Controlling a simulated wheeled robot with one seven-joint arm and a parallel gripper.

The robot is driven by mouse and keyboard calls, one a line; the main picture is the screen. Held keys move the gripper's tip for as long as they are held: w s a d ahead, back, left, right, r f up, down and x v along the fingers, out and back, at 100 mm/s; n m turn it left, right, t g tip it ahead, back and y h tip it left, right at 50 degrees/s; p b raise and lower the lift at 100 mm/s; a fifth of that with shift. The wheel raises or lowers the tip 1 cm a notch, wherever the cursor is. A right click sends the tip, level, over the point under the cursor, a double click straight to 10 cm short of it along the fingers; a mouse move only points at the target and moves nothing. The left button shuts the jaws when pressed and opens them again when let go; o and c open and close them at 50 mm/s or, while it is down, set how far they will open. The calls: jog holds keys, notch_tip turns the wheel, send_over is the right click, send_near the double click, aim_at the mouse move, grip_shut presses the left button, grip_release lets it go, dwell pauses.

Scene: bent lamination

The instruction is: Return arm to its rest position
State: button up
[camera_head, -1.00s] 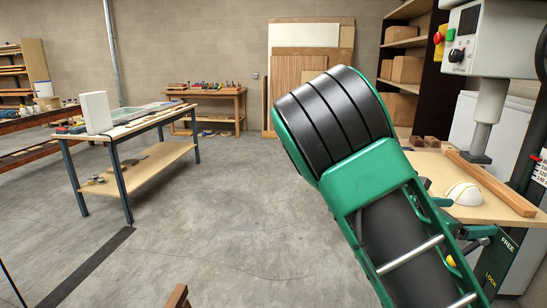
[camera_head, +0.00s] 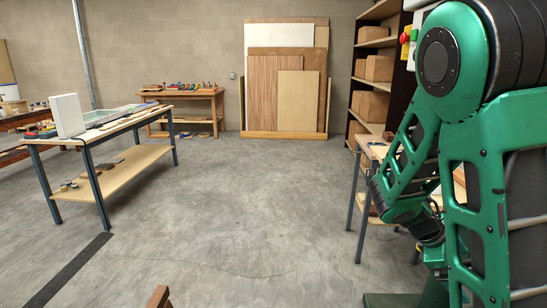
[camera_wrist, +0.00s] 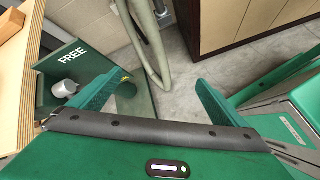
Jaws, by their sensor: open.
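My green arm fills the right side of the head view, folded at a large joint, with a lower link reaching down and left in front of the machine's table. My gripper (camera_wrist: 157,92) shows in the wrist view with its two green fingers spread wide apart. Nothing is between them. The fingers point past a green machine base toward a grey hose and the concrete floor. In the head view I cannot make out the fingers.
A machine with a wooden table (camera_head: 375,148) stands close behind my arm at the right. A green part marked FREE (camera_wrist: 72,57) is near the left finger. A workbench (camera_head: 100,133) stands left, a shelf (camera_head: 375,60) back right. The middle floor is clear.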

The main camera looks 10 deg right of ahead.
jog(key=s+a+r+m+y, duration=0.3)
jog(key=s+a+m+y, duration=0.1)
jog(key=s+a+m, duration=0.3)
jog(key=s+a+r+m+t+y, duration=0.1)
jog(key=s+a+r+m+y, duration=0.2)
jog(key=s+a+m, duration=0.4)
jog(key=shift+s+m+t+y, duration=0.3)
jog(key=shift+s+m+y, duration=0.15)
jog(key=shift+m+y, duration=0.4)
